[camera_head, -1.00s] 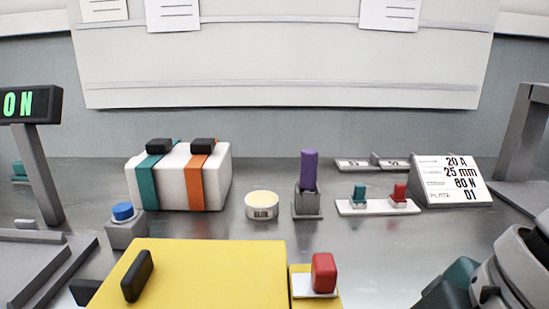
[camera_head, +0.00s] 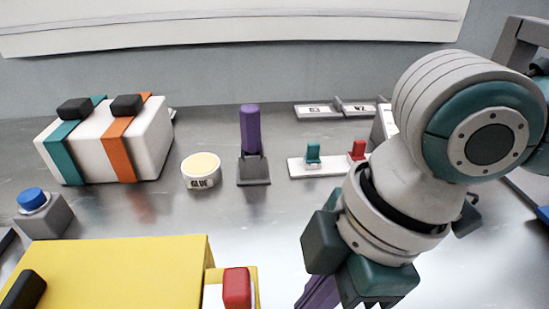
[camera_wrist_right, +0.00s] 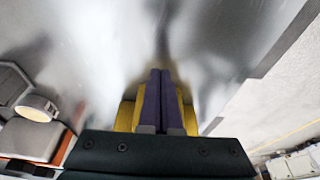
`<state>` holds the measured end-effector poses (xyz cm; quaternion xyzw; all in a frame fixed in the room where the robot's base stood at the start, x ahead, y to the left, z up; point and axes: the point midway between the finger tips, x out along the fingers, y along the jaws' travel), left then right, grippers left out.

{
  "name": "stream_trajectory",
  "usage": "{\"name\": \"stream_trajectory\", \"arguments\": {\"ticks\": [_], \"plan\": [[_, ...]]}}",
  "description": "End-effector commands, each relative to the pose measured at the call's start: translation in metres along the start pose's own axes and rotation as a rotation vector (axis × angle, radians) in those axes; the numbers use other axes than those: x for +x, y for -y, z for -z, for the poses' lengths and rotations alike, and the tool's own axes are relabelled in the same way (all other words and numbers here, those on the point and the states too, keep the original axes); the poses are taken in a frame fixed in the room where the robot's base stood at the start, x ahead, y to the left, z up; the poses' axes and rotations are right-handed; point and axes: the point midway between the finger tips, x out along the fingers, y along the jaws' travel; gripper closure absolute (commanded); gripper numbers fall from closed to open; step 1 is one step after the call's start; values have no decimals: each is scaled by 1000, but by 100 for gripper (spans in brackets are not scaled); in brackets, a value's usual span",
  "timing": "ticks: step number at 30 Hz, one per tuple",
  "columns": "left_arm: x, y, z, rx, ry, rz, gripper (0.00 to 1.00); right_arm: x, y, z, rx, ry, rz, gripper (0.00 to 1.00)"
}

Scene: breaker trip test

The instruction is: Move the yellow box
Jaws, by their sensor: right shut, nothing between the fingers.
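The yellow box (camera_head: 110,270) is at the lower left of the head view, cut off by the bottom edge. A black handle (camera_head: 22,290) shows on it. Beside its right side is a red block (camera_head: 237,288) on a white plate. My right gripper (camera_head: 318,294) hangs at the bottom, right of the yellow box and apart from it, its tips cut off. In the right wrist view the purple fingers (camera_wrist_right: 160,75) are shut together with nothing between them. Yellow patches flank them; I cannot tell what these are. My left gripper is not in view.
Behind stand a white case (camera_head: 150,135) with teal and orange bands, a blue button (camera_head: 32,198), a glue tin (camera_head: 201,172), a purple lever (camera_head: 250,130) and a plate with teal and red switches (camera_head: 325,167). Bare metal table (camera_head: 275,240) lies between the box and my right arm.

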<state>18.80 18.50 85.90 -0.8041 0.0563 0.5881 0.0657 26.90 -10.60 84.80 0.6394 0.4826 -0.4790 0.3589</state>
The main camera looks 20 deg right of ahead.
Motion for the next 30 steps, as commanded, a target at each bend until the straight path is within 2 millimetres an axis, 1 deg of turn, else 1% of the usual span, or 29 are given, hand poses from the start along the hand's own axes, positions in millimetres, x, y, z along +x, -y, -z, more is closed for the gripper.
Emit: {"name": "stream_trajectory", "arguments": {"ticks": [1,6,10,19,22,23,26,30], "plan": [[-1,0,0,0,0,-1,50,0,0,12,-5,-8,-2,100],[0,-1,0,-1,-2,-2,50,5,-1,27,-4,-5,-3,100],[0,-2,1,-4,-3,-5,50,6,-1,31,-2,-3,-3,100],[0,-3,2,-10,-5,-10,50,6,-1,32,-2,-3,-3,100],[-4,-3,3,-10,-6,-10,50,6,-1,38,-2,-5,-2,100],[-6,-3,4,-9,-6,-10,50,6,-1,41,-1,-6,-2,100],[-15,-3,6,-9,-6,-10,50,9,0,60,-1,-8,-1,100],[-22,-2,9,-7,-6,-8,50,20,0,93,-2,-8,-1,100]]}}
